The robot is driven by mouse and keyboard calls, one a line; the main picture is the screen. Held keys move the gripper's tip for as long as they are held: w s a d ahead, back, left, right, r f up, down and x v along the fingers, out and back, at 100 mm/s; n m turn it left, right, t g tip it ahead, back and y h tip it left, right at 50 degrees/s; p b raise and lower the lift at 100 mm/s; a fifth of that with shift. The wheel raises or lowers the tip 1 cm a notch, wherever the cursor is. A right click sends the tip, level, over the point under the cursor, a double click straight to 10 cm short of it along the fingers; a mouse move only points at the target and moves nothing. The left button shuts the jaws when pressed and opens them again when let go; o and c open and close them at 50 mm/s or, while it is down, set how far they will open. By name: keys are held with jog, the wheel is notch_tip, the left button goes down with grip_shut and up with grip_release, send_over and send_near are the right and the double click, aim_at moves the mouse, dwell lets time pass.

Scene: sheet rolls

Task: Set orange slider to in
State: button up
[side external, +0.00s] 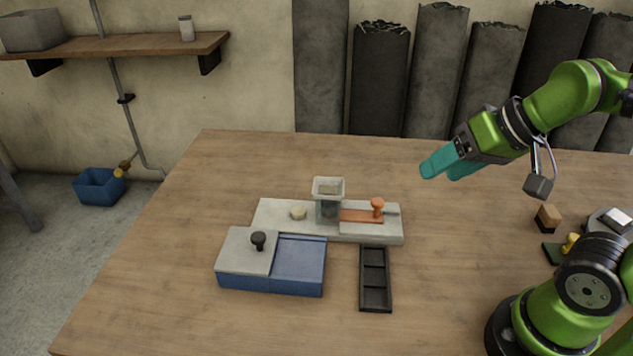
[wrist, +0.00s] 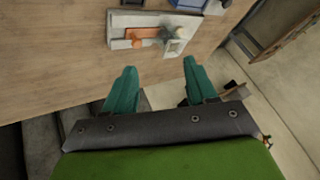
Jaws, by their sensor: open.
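The orange slider (side external: 359,215) is a flat orange strip with an upright knob (side external: 377,205) at its right end. It lies in a groove on a pale grey base (side external: 272,214). A square grey funnel (side external: 328,193) stands on the base at the strip's left end, and a round beige piece (side external: 298,212) lies left of it. The slider also shows in the wrist view (wrist: 143,35), beyond my fingertips. My gripper (side external: 436,170) has teal fingers, is open and empty, and hangs above the table to the right of the base, apart from it.
A blue box (side external: 300,265) with a grey sliding lid (side external: 246,252) and black knob sits in front of the base. A black compartment tray (side external: 375,285) lies beside it. A wooden block (side external: 547,218) and a yellow-knobbed green piece (side external: 568,246) are at right. The table's left side is clear.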

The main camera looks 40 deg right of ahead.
jog(key=w+d+f+m+g+y, duration=0.1)
jog(key=w+d+f+m+g, duration=0.15)
jog(key=w+d+m, duration=0.35)
jog(key=w+d+f+m+g, duration=0.2)
jog(key=w+d+m+g, duration=0.25)
jog(key=w, duration=0.35)
jog(key=m+y, duration=0.1)
jog(key=m, duration=0.3)
send_near(378, 201)
jog(key=shift+n, duration=0.25)
jog(key=x, duration=0.8)
jog(key=shift+f, duration=0.15)
grip_shut()
